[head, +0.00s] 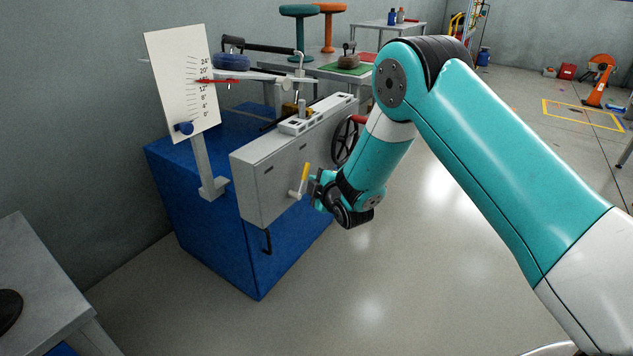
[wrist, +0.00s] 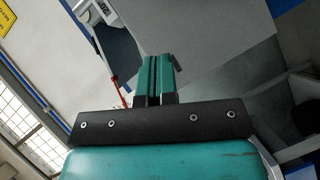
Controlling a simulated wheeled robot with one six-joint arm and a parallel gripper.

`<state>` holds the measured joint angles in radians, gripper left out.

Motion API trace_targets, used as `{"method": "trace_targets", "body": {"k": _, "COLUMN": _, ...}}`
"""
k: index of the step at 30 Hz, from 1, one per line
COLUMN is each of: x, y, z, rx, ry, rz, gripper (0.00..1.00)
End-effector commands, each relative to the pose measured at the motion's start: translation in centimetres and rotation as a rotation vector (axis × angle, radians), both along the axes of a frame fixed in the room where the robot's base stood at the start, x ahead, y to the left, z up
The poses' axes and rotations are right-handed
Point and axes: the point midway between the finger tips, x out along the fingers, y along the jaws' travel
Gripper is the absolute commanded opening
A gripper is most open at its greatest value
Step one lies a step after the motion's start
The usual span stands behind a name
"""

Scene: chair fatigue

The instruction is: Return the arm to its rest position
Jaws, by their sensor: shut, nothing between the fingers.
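My teal arm reaches in from the right in the head view and bends down at the elbow. My gripper (head: 314,188) is beside the grey machine housing (head: 262,185), close to a small crank lever with a yellow handle (head: 305,172). I cannot tell from the head view whether it touches the lever. In the wrist view my gripper (wrist: 160,62) shows its two teal fingers pressed together, with nothing between them. The fingertips point toward a grey surface.
The machine stands on a blue base (head: 200,200), with a white scale board (head: 182,82) and a black handwheel (head: 344,140). A grey table (head: 40,280) is at lower left. The floor in front is clear.

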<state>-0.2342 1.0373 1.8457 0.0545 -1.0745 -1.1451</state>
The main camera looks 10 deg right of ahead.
Motion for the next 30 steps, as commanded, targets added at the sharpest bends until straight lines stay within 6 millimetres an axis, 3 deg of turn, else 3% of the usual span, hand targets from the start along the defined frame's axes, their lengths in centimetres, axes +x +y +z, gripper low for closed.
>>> {"method": "trace_targets", "body": {"k": 5, "x": -0.2, "y": 0.3, "z": 1.3, "rx": 0.044, "ry": 0.044, "rz": -0.006, "gripper": 0.00}}
{"method": "trace_targets", "body": {"k": 8, "x": -1.3, "y": 0.9, "z": 4.0, "rx": 0.144, "ry": 0.154, "rz": -0.019, "gripper": 0.00}}
{"method": "trace_targets", "body": {"k": 11, "x": -4.1, "y": 1.9, "z": 7.5, "rx": 0.284, "ry": 0.332, "rz": -0.043, "gripper": 0.00}}
{"method": "trace_targets", "body": {"k": 17, "x": -14.2, "y": 3.6, "z": 13.8, "rx": 0.519, "ry": 0.742, "rz": -0.113, "gripper": 0.00}}
{"method": "trace_targets", "body": {"k": 21, "x": -23.0, "y": 4.0, "z": 17.0, "rx": 0.599, "ry": 1.006, "rz": -0.182, "gripper": 0.00}}
{"method": "trace_targets", "body": {"k": 24, "x": -28.5, "y": 3.7, "z": 18.4, "rx": 0.612, "ry": 1.153, "rz": -0.235, "gripper": 0.00}}
{"method": "trace_targets", "body": {"k": 30, "x": -37.5, "y": 2.4, "z": 20.0, "rx": 0.586, "ry": 1.358, "rz": -0.342, "gripper": 0.00}}
